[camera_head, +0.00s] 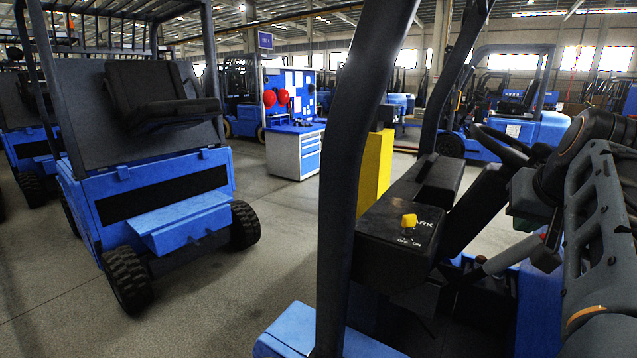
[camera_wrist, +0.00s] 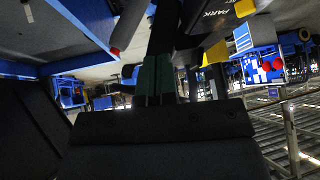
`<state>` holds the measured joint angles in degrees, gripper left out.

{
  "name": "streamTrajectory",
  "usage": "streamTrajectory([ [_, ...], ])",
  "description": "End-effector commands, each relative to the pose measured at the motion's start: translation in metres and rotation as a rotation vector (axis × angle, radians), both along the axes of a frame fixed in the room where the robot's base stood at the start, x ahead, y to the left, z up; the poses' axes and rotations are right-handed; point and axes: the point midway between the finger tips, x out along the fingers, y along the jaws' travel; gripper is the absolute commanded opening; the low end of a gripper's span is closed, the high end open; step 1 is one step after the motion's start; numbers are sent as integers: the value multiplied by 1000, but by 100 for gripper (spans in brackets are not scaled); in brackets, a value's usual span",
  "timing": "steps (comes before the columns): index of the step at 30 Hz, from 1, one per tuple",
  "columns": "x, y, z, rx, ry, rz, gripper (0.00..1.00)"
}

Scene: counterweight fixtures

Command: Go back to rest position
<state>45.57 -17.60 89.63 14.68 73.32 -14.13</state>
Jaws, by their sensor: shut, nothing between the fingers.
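My gripper (camera_wrist: 158,78) shows in the wrist view with its greenish fingers together and nothing between them. It is beside a forklift's control area, apart from a black box marked PARK (camera_head: 398,232), which also shows at the top of the wrist view (camera_wrist: 208,14). A yellow knob (camera_head: 409,220) sits on top of this box. My arm fills the right edge of the head view, close to the steering wheel (camera_head: 502,143) and a grey lever (camera_head: 512,254).
A dark forklift post (camera_head: 352,170) stands between the box and the open floor. Another blue forklift (camera_head: 160,200) stands at left. A yellow post (camera_head: 376,170) and a grey-blue cabinet (camera_head: 293,152) are behind. Grey floor (camera_head: 265,265) lies free between the forklifts.

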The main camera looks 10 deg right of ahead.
Motion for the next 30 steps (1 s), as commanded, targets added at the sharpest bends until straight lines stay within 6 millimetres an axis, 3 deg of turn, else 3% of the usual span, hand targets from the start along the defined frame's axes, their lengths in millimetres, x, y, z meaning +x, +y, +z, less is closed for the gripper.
streamTrajectory([
  [4, 1, -8, -49, 40, 46, -77, 0],
  [7, 6, 13, -95, 63, 98, -64, 0],
  [12, 8, 79, -175, 71, 205, 62, 0],
  [18, -14, 157, -244, 41, 313, 281, 0],
  [23, -31, 195, -266, 14, 360, 428, 0],
  [30, -32, 220, -262, -6, 349, 526, 0],
])
